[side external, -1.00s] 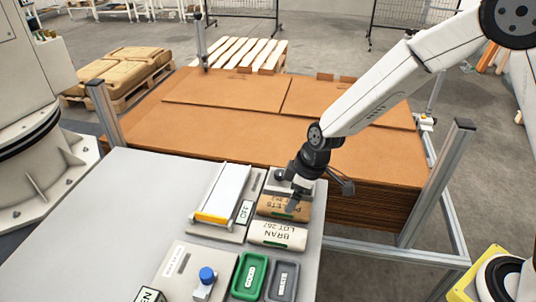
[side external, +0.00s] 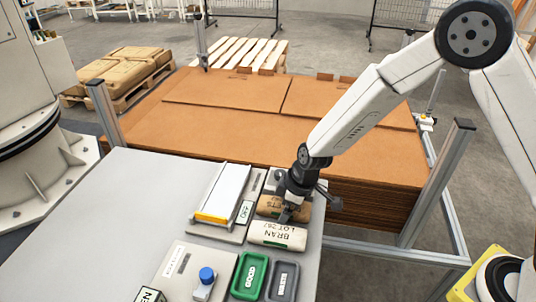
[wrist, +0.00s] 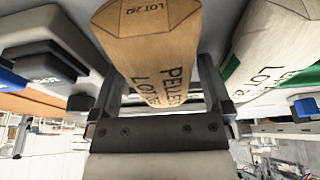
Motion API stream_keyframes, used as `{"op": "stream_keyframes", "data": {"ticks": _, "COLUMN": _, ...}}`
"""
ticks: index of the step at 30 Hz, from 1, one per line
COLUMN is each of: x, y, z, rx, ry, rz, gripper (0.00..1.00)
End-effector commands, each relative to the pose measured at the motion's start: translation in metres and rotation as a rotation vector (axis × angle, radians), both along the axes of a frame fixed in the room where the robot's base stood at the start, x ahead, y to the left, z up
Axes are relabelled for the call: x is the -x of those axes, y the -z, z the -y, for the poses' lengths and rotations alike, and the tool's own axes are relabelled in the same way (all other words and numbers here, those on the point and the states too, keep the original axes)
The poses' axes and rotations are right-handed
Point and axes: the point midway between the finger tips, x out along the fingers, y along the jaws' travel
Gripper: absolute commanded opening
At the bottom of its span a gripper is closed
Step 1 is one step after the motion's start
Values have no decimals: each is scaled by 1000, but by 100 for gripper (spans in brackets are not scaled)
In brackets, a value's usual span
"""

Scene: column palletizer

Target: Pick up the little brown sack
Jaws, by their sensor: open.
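The little brown sack, printed PELLETS, lies on the grey table (side external: 125,215) and is partly hidden by my gripper in the side view (side external: 268,206). In the wrist view the brown sack (wrist: 152,45) fills the upper middle, its lettering facing the camera. My gripper (side external: 288,212) points down at the sack; in the wrist view its fingers (wrist: 161,85) stand apart, one to each side of the sack. The jaws are open. I cannot tell whether either finger touches the sack.
A white BRAN sack (side external: 278,235) lies close in front of the brown one. A scale-like device with a white plate (side external: 223,190) stands to its left. Green (side external: 249,276) and grey (side external: 282,281) trays lie in front. Brown cardboard sheets (side external: 230,120) are stacked behind.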

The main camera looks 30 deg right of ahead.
Motion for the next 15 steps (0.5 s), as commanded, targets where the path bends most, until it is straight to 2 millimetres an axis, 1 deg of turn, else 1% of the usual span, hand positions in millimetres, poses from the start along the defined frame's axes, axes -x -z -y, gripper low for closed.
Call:
{"op": "stream_keyframes", "data": {"ticks": 9, "x": 0, "y": 0, "z": 0, "rx": 0, "ry": 0, "rz": 0, "gripper": 100}}
{"op": "stream_keyframes", "data": {"ticks": 11, "x": 0, "y": 0, "z": 0, "rx": 0, "ry": 0, "rz": 0, "gripper": 81}}
{"op": "stream_keyframes", "data": {"ticks": 12, "x": 0, "y": 0, "z": 0, "rx": 0, "ry": 0, "rz": 0, "gripper": 68}}
{"op": "stream_keyframes", "data": {"ticks": 14, "x": 0, "y": 0, "z": 0, "rx": 0, "ry": 0, "rz": 0, "gripper": 49}}
{"op": "stream_keyframes", "data": {"ticks": 15, "x": 0, "y": 0, "z": 0, "rx": 0, "ry": 0, "rz": 0, "gripper": 36}}
